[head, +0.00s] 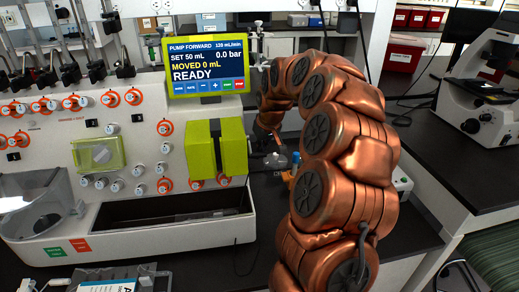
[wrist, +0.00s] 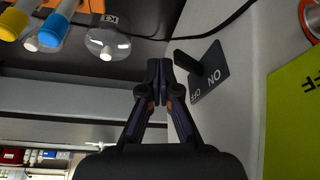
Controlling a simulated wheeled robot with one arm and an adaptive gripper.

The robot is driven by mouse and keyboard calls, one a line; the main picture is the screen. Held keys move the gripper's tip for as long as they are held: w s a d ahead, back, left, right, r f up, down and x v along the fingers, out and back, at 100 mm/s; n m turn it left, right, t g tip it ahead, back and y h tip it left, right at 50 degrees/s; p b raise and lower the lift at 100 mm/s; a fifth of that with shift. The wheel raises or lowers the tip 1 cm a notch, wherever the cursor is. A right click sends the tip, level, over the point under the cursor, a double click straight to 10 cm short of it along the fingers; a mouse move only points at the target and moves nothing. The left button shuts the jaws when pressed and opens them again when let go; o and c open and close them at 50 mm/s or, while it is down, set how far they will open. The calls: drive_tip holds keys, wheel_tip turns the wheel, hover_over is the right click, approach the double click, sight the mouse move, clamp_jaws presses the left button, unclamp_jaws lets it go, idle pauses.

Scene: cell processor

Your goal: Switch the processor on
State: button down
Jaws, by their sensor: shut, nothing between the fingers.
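The processor (head: 130,185) is a white cabinet at the left in the head view. Its power switch, a dark plate marked ON and OFF (wrist: 212,76) with a dark lever (wrist: 186,62), is on its side wall in the wrist view. I cannot tell which way the lever is set. The switch is hidden in the head view. My gripper (wrist: 160,66) is shut and empty, its tips just left of the lever, seemingly apart from it. In the head view my gripper (head: 270,160) is partly hidden by my arm, beside the processor's right side.
The lit screen (head: 205,62) on top reads READY. A yellow-green block (head: 216,150) is on the processor's front right. Blue- and yellow-capped items (wrist: 42,30) and a clear round vessel (wrist: 107,44) are near my gripper. A microscope (head: 480,90) stands far right.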

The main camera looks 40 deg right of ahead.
drive_tip(key=shift+r, duration=0.2)
drive_tip(key=w+a+p+v, duration=0.1)
drive_tip(key=a+v, duration=0.1)
drive_tip(key=v, duration=0.7)
drive_tip(key=shift+r, duration=0.3)
drive_tip(key=shift+s, duration=0.15)
